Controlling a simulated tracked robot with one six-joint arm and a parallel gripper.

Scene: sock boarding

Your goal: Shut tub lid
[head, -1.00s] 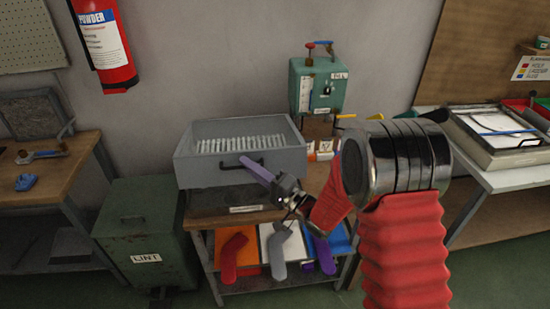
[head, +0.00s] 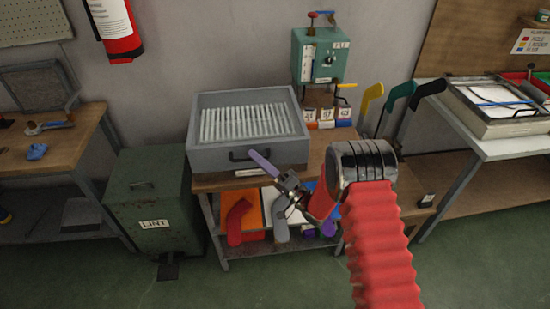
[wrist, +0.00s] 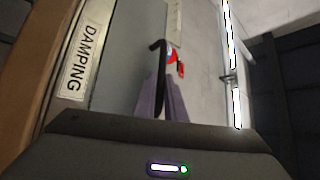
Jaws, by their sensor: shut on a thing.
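The grey tub (head: 205,158) stands on the wooden bench, with a row of pale rods (head: 255,122) showing in its open top. A black handle (head: 236,156) is on its front. My gripper (head: 253,153) has long purple fingers reaching the handle from the lower right. In the wrist view the fingers (wrist: 160,100) lie on either side of the black handle (wrist: 158,75) and are shut on it. The tub front with its DAMPING label (wrist: 82,48) shows beside them. No separate lid can be made out apart from the handled grey box.
A green control box (head: 320,58) stands behind the tub at the right. Yellow, green and black sock shapes stand right of it. A green lint bin (head: 150,200) is at the left. Open floor lies in front.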

